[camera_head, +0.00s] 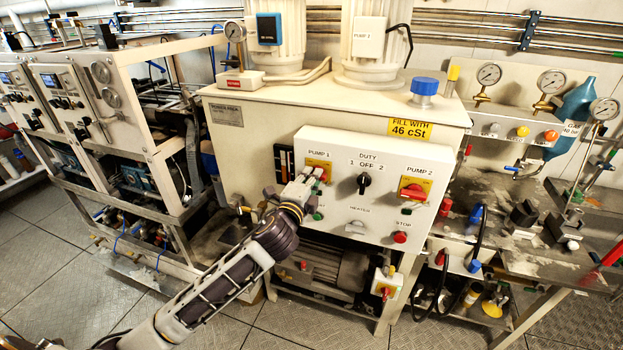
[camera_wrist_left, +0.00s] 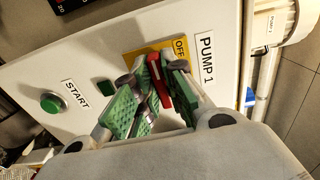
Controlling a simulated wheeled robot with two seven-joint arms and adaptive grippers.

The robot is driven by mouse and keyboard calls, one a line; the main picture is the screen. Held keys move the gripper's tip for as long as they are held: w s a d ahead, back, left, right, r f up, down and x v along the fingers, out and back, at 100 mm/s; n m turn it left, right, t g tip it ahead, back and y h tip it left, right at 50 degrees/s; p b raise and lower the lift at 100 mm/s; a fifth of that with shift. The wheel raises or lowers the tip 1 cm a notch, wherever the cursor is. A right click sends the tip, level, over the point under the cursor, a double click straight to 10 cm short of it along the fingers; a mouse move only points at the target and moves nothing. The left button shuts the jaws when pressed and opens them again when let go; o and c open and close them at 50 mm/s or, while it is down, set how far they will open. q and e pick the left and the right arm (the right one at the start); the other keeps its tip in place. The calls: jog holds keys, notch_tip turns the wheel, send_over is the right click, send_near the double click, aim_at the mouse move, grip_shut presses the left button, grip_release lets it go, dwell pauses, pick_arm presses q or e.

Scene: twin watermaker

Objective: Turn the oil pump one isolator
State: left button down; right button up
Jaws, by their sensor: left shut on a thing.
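The pump 1 isolator is a red handle (camera_wrist_left: 160,90) on a yellow plate (camera_wrist_left: 147,56) marked OFF, beside a PUMP 1 label (camera_wrist_left: 207,60) in the left wrist view. My left gripper (camera_wrist_left: 158,82) is shut on this red handle, its green pads on either side of it. In the head view my left gripper (camera_head: 308,176) reaches the control panel (camera_head: 335,205) from below and covers most of the isolator; part of the yellow plate (camera_head: 318,164) shows above it. My right gripper is not in view.
The panel also carries a black duty selector (camera_head: 363,182), a red pump 2 isolator (camera_head: 412,191) and a red stop button (camera_head: 400,237). A green start button (camera_wrist_left: 52,102) sits near the gripper. A motor (camera_head: 325,270) lies below the panel.

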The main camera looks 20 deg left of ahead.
pick_arm(q)
jog(key=shift+f, duration=0.1)
jog(key=c, duration=1.5)
grip_release()
jog(key=shift+s, duration=0.15)
jog(key=shift+s+a, duration=0.15)
jog(key=shift+s, duration=2.8)
jog(key=shift+s+a, duration=0.1)
jog(key=shift+s, duration=2.8)
